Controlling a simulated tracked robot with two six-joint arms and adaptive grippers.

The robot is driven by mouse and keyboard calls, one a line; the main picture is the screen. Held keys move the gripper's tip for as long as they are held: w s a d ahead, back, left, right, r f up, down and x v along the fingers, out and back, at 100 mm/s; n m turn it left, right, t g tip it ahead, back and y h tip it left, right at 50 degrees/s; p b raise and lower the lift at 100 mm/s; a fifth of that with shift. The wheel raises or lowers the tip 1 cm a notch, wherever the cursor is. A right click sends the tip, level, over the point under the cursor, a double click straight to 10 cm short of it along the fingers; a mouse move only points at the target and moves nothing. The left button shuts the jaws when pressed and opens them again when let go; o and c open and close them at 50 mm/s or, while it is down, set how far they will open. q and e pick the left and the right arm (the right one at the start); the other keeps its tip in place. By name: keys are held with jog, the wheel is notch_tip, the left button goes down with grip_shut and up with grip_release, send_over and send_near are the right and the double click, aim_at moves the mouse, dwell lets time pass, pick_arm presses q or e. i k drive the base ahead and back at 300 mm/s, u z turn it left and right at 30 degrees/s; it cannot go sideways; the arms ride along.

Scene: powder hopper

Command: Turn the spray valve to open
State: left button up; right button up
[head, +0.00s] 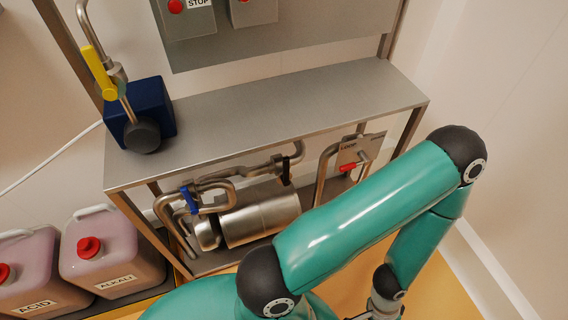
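No valve carries a readable "spray" label, so I cannot tell which is the spray valve. A yellow-handled valve (98,73) is on the pipe above the blue pump at upper left, its long handle tilted close to the pipe's line. A blue handle (189,199) is on the pipework under the shelf. A black handle (286,174) hangs on the same pipework. Neither gripper's fingers show.
A grey steel shelf (290,95) spans the middle, mostly bare. A blue pump (150,105) stands on its left end. A steel cylinder (262,217) lies below. ACID (35,265) and ALKALI (112,255) canisters stand lower left. A panel with red buttons (175,6) is above.

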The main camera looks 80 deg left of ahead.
aim_at(286, 180)
jog(key=z, duration=0.5)
jog(key=i, duration=1.1)
jog(key=u, duration=1.4)
jog(key=i, duration=0.2)
jog(key=u, duration=2.05)
jog(key=i, duration=0.5)
jog(key=z, duration=0.15)
jog(key=k, duration=0.5)
jog(key=u, duration=0.15)
